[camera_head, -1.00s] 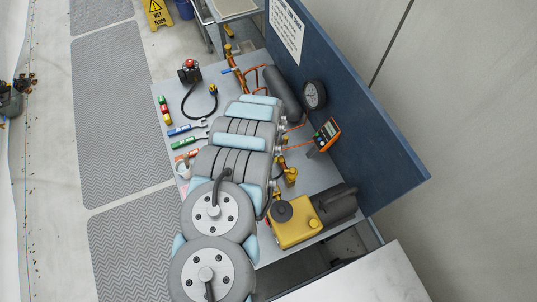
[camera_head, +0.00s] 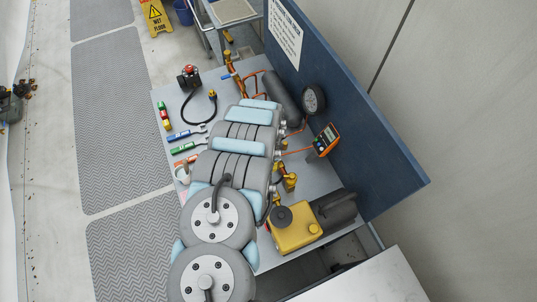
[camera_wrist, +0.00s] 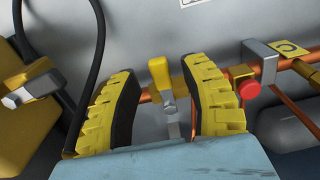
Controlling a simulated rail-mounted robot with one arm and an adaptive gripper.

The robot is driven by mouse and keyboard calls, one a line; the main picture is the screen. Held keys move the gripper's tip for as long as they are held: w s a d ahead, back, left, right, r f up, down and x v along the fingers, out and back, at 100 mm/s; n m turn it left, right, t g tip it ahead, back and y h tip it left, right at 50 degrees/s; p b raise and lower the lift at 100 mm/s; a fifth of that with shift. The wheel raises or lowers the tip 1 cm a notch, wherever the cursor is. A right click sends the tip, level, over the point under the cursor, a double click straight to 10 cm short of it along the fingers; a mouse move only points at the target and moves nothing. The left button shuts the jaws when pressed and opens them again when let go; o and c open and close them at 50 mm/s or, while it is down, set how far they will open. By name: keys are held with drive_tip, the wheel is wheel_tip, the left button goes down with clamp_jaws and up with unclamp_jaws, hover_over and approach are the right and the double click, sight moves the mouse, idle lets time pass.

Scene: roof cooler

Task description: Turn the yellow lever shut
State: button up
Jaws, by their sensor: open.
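The yellow lever (camera_wrist: 160,74) shows in the wrist view, its yellow grip pointing up in the picture and its metal stem running down, across the line of a copper pipe (camera_wrist: 217,79). My gripper (camera_wrist: 161,100), with two yellow-and-black fingers, is open around the lever, one finger on each side. A gap shows between the lever and each finger, so it is not clasped. The lower end of the stem is partly hidden by my gripper's pale blue body. In the head view my arm hides the lever and my gripper.
A red knob (camera_wrist: 249,90) sits on the pipe just right of the right finger. A black hose (camera_wrist: 96,70) hangs left of the left finger. The bench holds a yellow pump unit (camera_head: 293,228), an orange meter (camera_head: 325,140) and a dark gauge (camera_head: 313,98) by a blue panel (camera_head: 345,125).

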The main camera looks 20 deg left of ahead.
drive_tip(key=shift+w+r, duration=0.15)
drive_tip(key=shift+r, duration=3.5)
drive_tip(key=shift+a+r, duration=0.1)
drive_tip(key=shift+r, duration=2.05)
